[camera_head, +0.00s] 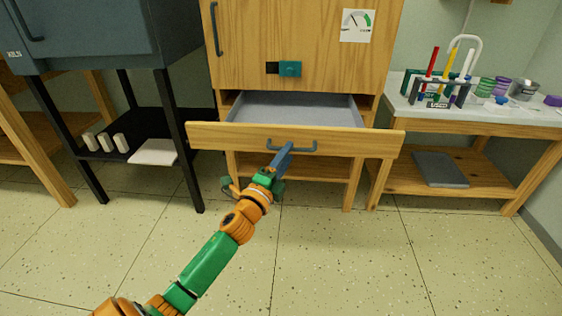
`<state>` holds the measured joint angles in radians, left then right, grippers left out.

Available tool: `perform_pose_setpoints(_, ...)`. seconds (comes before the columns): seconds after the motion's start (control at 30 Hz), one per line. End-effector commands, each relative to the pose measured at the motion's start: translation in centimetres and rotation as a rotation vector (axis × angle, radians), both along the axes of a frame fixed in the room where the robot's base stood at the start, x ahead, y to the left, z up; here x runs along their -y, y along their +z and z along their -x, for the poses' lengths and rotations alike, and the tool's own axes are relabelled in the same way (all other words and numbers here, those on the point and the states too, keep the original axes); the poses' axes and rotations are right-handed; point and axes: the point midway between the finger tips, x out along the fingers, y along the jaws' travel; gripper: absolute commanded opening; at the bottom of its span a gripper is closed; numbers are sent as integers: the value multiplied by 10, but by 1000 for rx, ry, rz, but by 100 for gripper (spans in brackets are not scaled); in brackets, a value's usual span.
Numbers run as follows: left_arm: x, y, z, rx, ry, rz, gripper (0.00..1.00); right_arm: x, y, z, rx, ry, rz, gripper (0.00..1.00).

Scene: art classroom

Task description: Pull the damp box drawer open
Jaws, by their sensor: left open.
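The damp box (300,45) is a wooden cabinet in the upper middle of the head view, with a gauge card on its front and a teal latch. Its drawer (222,138) stands pulled out, and its grey inside (295,108) shows empty. The drawer's blue-grey handle (306,149) is on the front panel. My left gripper (284,158) is at the left end of this handle, with its jaws open. Whether a finger touches the handle cannot be told. My right gripper is not in view.
A dark kiln-like cabinet (95,40) on black legs stands at the left, with white pieces on its shelf. A wooden table (535,130) with a tool rack (440,92) and jars stands at the right. The tiled floor in front is clear.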

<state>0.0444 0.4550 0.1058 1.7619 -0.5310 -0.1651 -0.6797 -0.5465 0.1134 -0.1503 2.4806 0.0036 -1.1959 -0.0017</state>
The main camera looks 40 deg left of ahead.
Motion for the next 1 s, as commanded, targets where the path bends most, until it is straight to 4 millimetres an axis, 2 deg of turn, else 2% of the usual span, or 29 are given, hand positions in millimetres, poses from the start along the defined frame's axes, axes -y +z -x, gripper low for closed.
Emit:
perform_pose_setpoints(0.1, 3, -2, 18, -3, 0, 2, 45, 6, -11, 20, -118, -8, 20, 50)
perform_pose_setpoints(0.3, 6, -6, 38, -1, 0, 1, 45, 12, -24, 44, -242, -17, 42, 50)
perform_pose_setpoints(0.77, 6, -8, 40, -5, 1, 8, 45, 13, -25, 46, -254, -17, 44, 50)
perform_pose_setpoints(0.83, 6, -25, 43, -53, 20, 99, 45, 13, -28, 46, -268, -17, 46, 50)
perform_pose_setpoints(0.87, 6, -39, 45, -95, 37, 176, 45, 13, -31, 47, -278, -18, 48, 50)
perform_pose_setpoints(0.97, 19, -115, 72, -316, 146, 552, 45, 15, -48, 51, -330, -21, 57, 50)
perform_pose_setpoints(1.0, 30, -148, 90, -415, 206, 703, 45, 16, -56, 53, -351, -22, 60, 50)
